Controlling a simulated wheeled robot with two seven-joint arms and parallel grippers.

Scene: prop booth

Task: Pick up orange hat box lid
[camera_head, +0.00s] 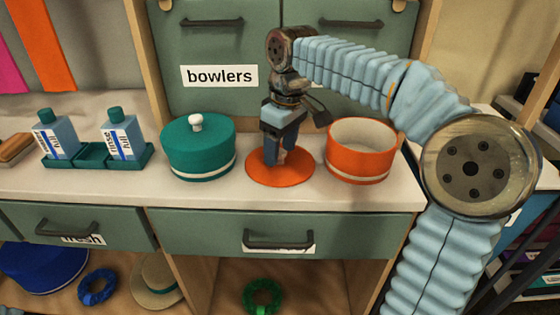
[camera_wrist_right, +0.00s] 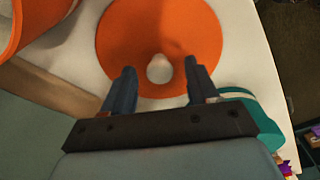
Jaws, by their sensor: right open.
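The orange hat box lid (camera_head: 262,177) lies flat on the white counter, between the teal box and the open orange box. In the right wrist view the lid (camera_wrist_right: 160,32) has a pale round knob (camera_wrist_right: 159,68) near its middle. My right gripper (camera_head: 278,160) points down over the lid with its jaws open. In the right wrist view its two fingers (camera_wrist_right: 156,82) stand on either side of the knob, with gaps to both sides. In the head view the gripper hides the knob. The orange hat box (camera_head: 360,166) stands open just right of the lid. My left gripper is not in view.
The teal lidded hat box (camera_head: 198,150) stands left of the orange lid. The green cabinet labelled bowlers (camera_head: 219,76) rises behind the counter (camera_head: 240,198). A drawer handle (camera_head: 278,241) sticks out below its front edge.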

